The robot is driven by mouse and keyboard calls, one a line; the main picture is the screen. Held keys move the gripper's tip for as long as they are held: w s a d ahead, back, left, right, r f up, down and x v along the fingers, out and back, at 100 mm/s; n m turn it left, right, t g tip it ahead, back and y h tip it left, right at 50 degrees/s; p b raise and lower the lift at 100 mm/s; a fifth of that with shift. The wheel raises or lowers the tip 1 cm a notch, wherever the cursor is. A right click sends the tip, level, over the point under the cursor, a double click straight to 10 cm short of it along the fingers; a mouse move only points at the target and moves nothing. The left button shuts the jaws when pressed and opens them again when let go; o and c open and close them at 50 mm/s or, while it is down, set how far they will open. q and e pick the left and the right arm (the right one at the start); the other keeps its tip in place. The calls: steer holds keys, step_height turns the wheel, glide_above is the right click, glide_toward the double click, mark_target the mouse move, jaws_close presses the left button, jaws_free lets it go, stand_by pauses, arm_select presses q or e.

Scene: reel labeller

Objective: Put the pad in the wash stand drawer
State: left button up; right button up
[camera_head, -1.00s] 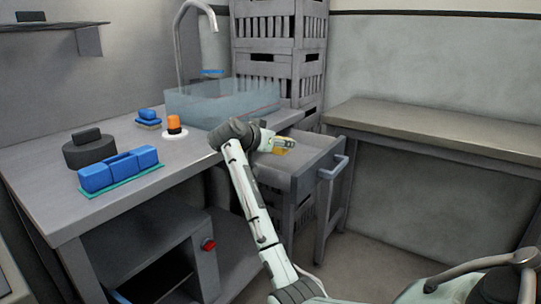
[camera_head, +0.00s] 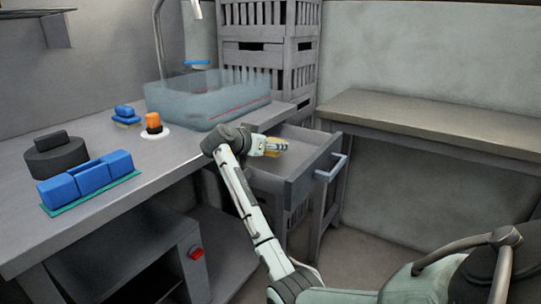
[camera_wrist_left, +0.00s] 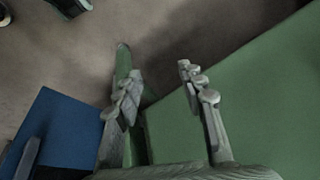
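The pad (camera_head: 270,153) is a small yellow piece between the fingers of my right gripper (camera_head: 276,145), partly hidden by them. The gripper appears shut on it, over the open drawer (camera_head: 298,181). The drawer is pulled out below the right end of the grey wash stand (camera_head: 160,165), its bar handle (camera_head: 331,168) facing right. I cannot tell whether the pad touches the drawer floor. My left gripper (camera_wrist_left: 158,82) shows only in the left wrist view, open and empty above the floor.
A clear basin (camera_head: 215,98) stands under the tap (camera_head: 158,40). On the counter are an orange-topped item (camera_head: 153,123), a blue-and-yellow block (camera_head: 126,115), a dark round item (camera_head: 56,158) and a blue caddy (camera_head: 90,178) on a green mat. Crates (camera_head: 268,50) stand behind; a bare bench (camera_head: 430,118) is at right.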

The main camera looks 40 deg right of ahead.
mark_target(267, 155)
step_height(267, 155, down, 4)
steer(key=shift+r, duration=0.15)
stand_by(0.3)
steer(key=o, duration=1.1)
steer(key=shift+o, duration=0.2)
